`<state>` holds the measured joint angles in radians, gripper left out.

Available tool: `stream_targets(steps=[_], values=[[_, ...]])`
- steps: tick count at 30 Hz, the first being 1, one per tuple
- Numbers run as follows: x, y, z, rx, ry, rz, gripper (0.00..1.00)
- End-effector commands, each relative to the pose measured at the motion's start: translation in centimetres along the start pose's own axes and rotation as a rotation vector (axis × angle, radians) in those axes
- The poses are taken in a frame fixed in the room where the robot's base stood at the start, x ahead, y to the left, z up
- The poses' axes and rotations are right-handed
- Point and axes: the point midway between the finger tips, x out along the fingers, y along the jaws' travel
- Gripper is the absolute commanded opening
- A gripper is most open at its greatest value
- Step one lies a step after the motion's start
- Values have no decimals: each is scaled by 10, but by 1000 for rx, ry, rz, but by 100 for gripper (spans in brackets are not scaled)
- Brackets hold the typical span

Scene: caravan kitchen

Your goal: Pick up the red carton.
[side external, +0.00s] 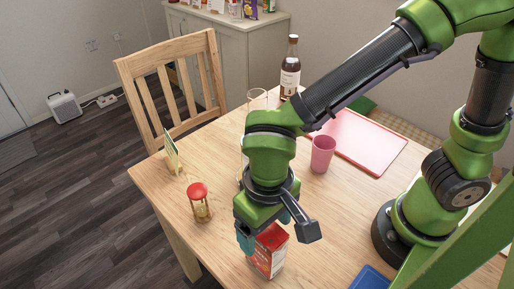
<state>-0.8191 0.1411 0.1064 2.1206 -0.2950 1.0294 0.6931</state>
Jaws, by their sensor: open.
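The red carton (270,258) stands upright on the wooden table near its front edge. It has a red top and a printed front with white parts. My gripper (272,237) is open, just above the carton and pointing down. One finger is at the carton's left and the other is toward its right. The gripper hides part of the carton's top, and I cannot tell whether the fingers touch it.
A red-topped hourglass (199,202) and a small standing card (172,152) are to the left. A pink cup (322,153), a pink tray (375,142) and a dark bottle (290,72) stand behind. A blue item (370,279) lies at the front right. A wooden chair (180,85) is beyond the table.

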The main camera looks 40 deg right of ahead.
Motion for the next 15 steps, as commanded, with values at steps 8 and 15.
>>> stream_targets(steps=[8, 15], values=[[32, 1, 0, -1, -4, 5, 81], [54, 0, -1, 0, 0, 0, 81]])
